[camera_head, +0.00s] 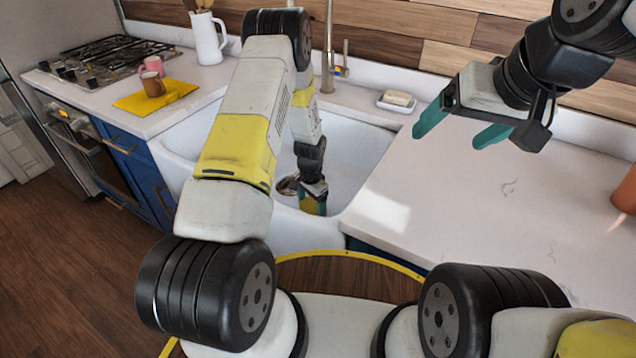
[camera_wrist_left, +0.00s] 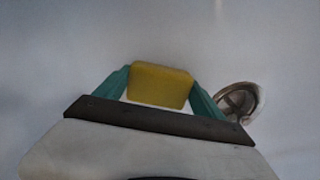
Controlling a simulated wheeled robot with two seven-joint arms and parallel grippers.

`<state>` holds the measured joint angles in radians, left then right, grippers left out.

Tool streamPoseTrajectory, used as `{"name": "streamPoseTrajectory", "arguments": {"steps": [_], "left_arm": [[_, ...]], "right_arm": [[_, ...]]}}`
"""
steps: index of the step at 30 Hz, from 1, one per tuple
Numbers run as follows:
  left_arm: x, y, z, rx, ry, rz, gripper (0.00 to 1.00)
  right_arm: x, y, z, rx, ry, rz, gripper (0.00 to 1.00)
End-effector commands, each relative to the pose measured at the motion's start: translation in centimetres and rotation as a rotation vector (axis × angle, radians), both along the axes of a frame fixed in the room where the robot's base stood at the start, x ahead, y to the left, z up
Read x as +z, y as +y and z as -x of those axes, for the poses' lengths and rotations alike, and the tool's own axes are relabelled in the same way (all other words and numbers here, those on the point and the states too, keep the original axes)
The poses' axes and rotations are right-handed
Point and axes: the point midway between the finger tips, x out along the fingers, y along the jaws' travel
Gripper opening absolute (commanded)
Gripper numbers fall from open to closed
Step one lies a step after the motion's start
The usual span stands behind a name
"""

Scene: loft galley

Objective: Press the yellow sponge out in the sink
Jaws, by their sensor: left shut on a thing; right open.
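The yellow sponge (camera_wrist_left: 160,86) is between the two teal fingers of my left gripper (camera_wrist_left: 160,92) in the left wrist view. The gripper is shut on it. In the head view the left gripper (camera_head: 313,199) reaches down into the white sink (camera_head: 350,150), and a bit of the sponge (camera_head: 311,206) shows between its fingers. I cannot tell whether the sponge touches the sink floor. The metal drain (camera_wrist_left: 240,101) lies just right of the gripper in the wrist view. My right gripper (camera_head: 462,126) is open and empty above the counter on the right.
A tall faucet (camera_head: 328,50) stands behind the sink. A soap dish (camera_head: 396,103) with a pale bar sits at the sink's back right. A yellow cloth (camera_head: 158,95) with mugs, a white pitcher (camera_head: 208,38) and a stove (camera_head: 105,60) are left. The right counter (camera_head: 500,210) is mostly clear.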

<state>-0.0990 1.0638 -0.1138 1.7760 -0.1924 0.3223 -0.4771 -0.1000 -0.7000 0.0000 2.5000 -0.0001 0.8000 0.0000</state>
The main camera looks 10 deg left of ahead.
Motion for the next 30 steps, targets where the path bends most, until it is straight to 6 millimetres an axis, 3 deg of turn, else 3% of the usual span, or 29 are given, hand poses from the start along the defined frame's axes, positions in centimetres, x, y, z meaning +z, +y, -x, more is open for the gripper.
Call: {"name": "streamPoseTrajectory", "arguments": {"steps": [30], "left_arm": [[8.4, -0.1, -0.2, 0.0, -0.007, 0.002, 0.41]], "right_arm": [[0.0, 0.0, 0.0, 0.0, 0.0, 0.0, 0.84]]}}
